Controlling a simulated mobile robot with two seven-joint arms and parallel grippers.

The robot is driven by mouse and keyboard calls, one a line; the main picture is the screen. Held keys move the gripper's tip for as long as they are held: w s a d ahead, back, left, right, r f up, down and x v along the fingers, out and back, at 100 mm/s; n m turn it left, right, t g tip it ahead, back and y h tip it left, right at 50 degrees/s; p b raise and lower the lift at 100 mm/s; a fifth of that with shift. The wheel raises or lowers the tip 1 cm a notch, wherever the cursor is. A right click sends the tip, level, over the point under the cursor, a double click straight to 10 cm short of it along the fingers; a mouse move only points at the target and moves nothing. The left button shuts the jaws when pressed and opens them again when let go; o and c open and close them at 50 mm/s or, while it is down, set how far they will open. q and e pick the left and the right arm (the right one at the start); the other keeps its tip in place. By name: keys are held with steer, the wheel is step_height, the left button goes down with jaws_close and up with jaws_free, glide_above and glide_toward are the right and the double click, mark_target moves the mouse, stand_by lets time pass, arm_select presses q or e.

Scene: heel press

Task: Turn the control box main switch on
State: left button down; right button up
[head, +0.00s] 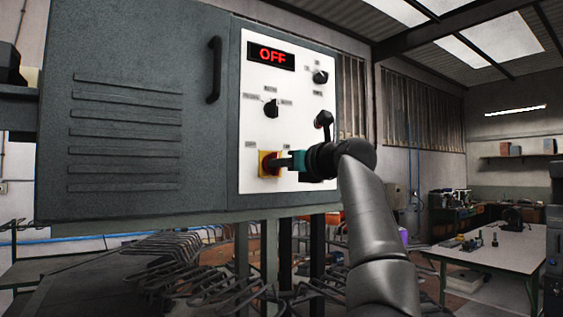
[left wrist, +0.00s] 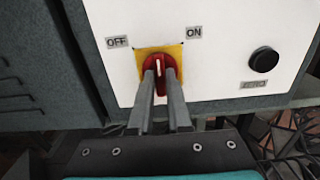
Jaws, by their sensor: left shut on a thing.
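The control box (head: 130,120) is a grey cabinet with a white panel, and its display (head: 271,56) reads OFF in red. The main switch is a red rotary knob (left wrist: 158,64) on a yellow plate (head: 265,160), low on the panel. In the left wrist view an OFF label (left wrist: 117,42) is at its upper left and an ON label (left wrist: 194,32) at its upper right. The knob's white mark points roughly upward. My left gripper (head: 279,162) is shut on the knob, one finger on each side; its fingers also show in the left wrist view (left wrist: 161,75). My right gripper is out of view.
A black button (left wrist: 264,59) labelled ZERO sits right of the switch. Two black selector knobs, one upper right (head: 320,76) and one mid-panel (head: 271,108), are above it. A door handle (head: 214,70) sticks out left of the panel. A workbench (head: 490,250) stands at the right.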

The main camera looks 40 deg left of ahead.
arm_select(q)
steer(key=shift+m+p, duration=0.4)
steer(key=shift+m, duration=3.9)
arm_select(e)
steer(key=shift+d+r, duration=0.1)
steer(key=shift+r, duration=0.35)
arm_select(q)
steer(key=c, duration=0.9)
jaws_free()
steer(key=shift+o, duration=0.2)
steer(key=shift+d, duration=0.1)
